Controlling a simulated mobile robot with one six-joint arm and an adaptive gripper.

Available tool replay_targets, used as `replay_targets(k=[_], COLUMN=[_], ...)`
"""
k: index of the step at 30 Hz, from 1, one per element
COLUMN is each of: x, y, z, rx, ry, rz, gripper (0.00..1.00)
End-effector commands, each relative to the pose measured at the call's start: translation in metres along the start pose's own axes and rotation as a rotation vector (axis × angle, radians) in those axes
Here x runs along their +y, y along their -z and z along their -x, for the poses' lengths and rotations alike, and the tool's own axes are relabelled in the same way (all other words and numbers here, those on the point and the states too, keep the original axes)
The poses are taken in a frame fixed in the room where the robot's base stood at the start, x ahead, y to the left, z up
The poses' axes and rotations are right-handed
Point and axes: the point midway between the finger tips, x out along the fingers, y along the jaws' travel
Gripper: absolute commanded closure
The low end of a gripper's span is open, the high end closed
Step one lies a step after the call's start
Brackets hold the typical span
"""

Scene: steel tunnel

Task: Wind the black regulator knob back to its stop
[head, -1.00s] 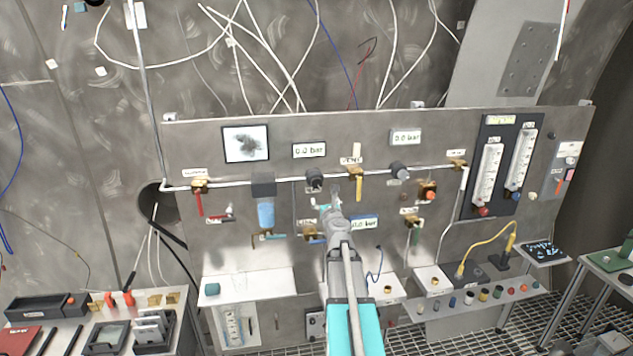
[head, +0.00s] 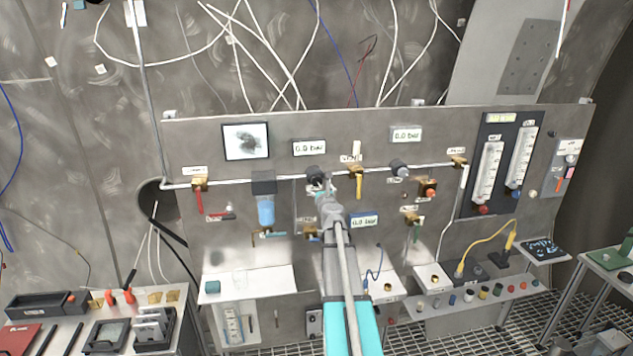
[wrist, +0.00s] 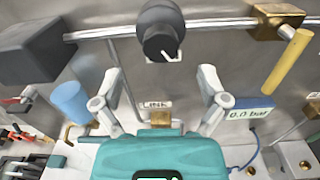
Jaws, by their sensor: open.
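The black regulator knob (head: 315,174) sits on the white pipe across the panel, below a display reading 0.0 bar (head: 309,147). In the wrist view the knob (wrist: 161,42) is round and dark with a white pointer mark on its face. My gripper (head: 325,188) is just below the knob in the head view and partly covers it. In the wrist view my gripper (wrist: 160,78) is open and empty. Its two fingers stand apart to the left and right, and the knob is beyond them, near the top of the picture. No contact shows.
A yellow-handled valve (head: 358,183) is right of the knob and a blue filter bowl (head: 266,212) is left. A second dark knob (head: 398,169) is further right on the pipe. A lower display (wrist: 249,114) and brass fitting lie below. White shelves (head: 247,285) project beneath.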

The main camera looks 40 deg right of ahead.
Motion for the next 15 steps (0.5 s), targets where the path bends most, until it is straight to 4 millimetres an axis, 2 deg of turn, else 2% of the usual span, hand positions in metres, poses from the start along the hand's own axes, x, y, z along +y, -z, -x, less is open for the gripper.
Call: replay_targets(k=[1,6,15], x=[0.000,0.000,0.000], y=[0.000,0.000,0.000], z=[-0.013,-0.037,-0.062], rx=[0.000,0.000,0.000], ry=[0.000,0.000,0.000], rz=[0.000,0.000,0.000], gripper=[0.07,0.07,0.07])
